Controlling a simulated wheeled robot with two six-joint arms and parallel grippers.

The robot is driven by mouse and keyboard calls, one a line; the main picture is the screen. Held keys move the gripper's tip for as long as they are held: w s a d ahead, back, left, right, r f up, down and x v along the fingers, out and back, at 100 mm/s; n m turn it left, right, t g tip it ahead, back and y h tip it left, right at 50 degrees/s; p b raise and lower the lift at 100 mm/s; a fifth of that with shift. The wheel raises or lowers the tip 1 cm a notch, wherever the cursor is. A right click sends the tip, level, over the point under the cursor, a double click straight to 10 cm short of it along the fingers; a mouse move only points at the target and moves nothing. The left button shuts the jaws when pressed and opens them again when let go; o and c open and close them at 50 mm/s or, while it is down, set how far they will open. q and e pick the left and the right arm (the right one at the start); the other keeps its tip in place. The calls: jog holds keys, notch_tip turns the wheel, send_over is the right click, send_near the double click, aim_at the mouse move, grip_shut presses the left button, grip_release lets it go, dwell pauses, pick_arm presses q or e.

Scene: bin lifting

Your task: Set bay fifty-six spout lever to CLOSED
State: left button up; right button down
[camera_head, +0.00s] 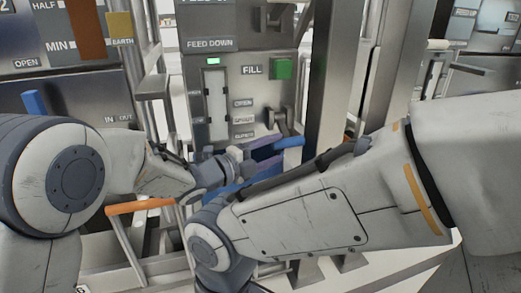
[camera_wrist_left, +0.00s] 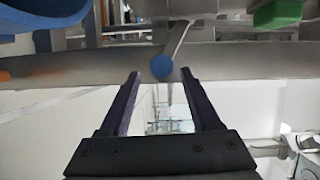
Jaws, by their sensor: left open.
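The spout lever shows a blue handle (camera_head: 290,143) low on the grey panel, beside small labels of which OPEN is readable and the lower ones are blurred. My left gripper (camera_head: 276,150), with purple fingers, is open at the handle. In the left wrist view the round blue handle end (camera_wrist_left: 162,67) sits between the two fingertips of the left gripper (camera_wrist_left: 161,75), a little beyond them, with gaps on both sides. I cannot tell whether they touch. The lever's pivot is partly hidden. My right gripper is not visible; only my right arm shows.
A green FILL button (camera_head: 281,69) is above the lever. A steel post (camera_head: 331,75) stands right of the panel. An orange handle (camera_head: 140,206) sticks out at lower left, and a blue lever (camera_head: 34,103) is at the left panel. My right arm crosses the foreground.

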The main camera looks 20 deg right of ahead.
pick_arm(q)
jog(key=p+v, duration=0.1)
jog(key=v, duration=0.4)
jog(key=shift+f, duration=0.1)
dwell(0.6)
